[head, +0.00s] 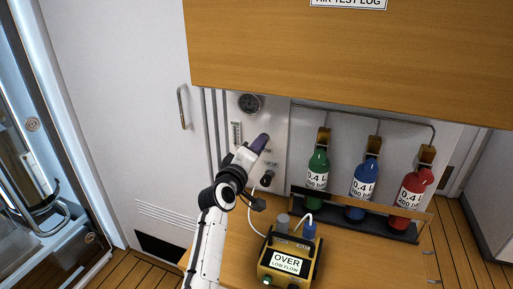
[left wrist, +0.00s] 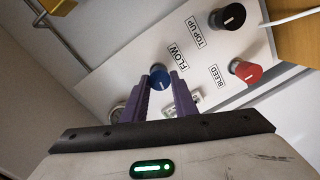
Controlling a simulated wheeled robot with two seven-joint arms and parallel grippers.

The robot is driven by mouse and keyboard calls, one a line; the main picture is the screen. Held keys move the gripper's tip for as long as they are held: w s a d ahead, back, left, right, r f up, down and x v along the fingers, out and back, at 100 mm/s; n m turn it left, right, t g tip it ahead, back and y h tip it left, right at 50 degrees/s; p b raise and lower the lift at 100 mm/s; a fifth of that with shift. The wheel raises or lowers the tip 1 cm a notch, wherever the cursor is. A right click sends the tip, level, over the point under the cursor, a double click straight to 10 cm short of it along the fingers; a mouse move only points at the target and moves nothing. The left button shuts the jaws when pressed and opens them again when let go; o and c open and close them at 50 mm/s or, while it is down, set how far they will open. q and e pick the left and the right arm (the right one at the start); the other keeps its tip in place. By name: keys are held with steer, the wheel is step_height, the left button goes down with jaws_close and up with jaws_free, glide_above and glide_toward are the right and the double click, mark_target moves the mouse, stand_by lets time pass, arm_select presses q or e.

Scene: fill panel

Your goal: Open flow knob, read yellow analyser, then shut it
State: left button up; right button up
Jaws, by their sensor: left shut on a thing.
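My left gripper (head: 262,142) reaches the white panel (head: 274,112). In the left wrist view its purple fingers (left wrist: 165,90) are shut on the blue knob (left wrist: 159,77) beside the FLOW label. In the head view the gripper hides this knob. The yellow analyser (head: 263,270) stands on the wooden bench below. Its screen (head: 286,262) reads "OVER" and "LOW FLOW". A thin white hose (head: 246,213) rises from it towards the panel. My right gripper is not in view.
A black TOP UP knob (left wrist: 232,17) and a red BLEED knob (left wrist: 246,71) sit near the blue knob. A round gauge (head: 249,103) is higher on the panel. Green (head: 317,172), blue (head: 362,182) and red (head: 410,192) bottles stand in a rack at right. A wooden cabinet (head: 350,55) overhangs.

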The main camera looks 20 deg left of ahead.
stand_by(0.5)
arm_select(q)
steer(key=o, duration=1)
steer(key=shift+o, duration=0.2)
